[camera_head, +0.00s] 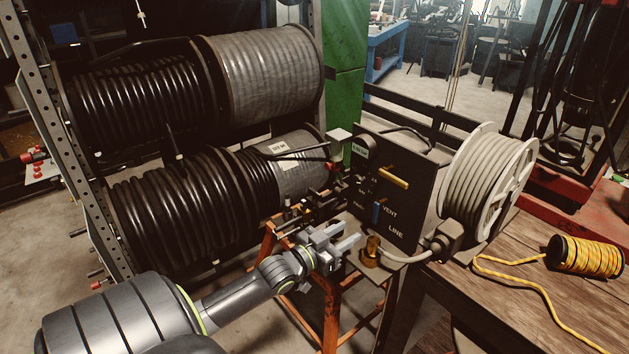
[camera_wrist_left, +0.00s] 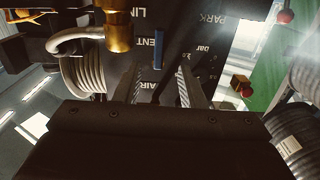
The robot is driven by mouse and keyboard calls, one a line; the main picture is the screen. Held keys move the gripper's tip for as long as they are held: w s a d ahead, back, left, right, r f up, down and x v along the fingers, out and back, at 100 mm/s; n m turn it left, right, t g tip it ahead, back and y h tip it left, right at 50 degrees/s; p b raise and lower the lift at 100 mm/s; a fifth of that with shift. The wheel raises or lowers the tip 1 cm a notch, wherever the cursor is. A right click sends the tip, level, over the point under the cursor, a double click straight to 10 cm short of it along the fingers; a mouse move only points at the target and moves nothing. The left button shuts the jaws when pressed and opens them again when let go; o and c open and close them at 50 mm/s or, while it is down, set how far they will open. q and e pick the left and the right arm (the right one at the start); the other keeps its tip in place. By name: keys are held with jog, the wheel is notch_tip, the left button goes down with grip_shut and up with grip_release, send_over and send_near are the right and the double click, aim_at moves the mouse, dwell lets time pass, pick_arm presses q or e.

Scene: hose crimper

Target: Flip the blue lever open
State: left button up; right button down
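The small blue lever (camera_head: 376,213) is on the black panel (camera_head: 400,212) of the crimper, beside the "VENT" lettering and below a yellow handle (camera_head: 393,178). It stands roughly upright along the panel. My left gripper (camera_head: 352,242) is just in front of the panel, below and left of the lever. In the left wrist view, which shows the lettering upside down, the lever (camera_wrist_left: 158,50) appears beyond the fingertips and between their lines. The left fingers (camera_wrist_left: 160,82) are apart with nothing between them. My right gripper is out of view.
A brass fitting (camera_head: 371,252) with a grey hose (camera_head: 408,256) sits close to the right of my left gripper. A white hose reel (camera_head: 484,183) stands behind. A wooden table (camera_head: 505,290) holds a yellow rope spool (camera_head: 588,256). Racked black hose coils (camera_head: 185,208) are at left.

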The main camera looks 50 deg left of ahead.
pick_arm(q)
jog(key=s+p, duration=0.3)
jog(key=s, duration=0.6)
jog(key=shift+a+p, duration=0.3)
jog(key=shift+p, duration=0.1)
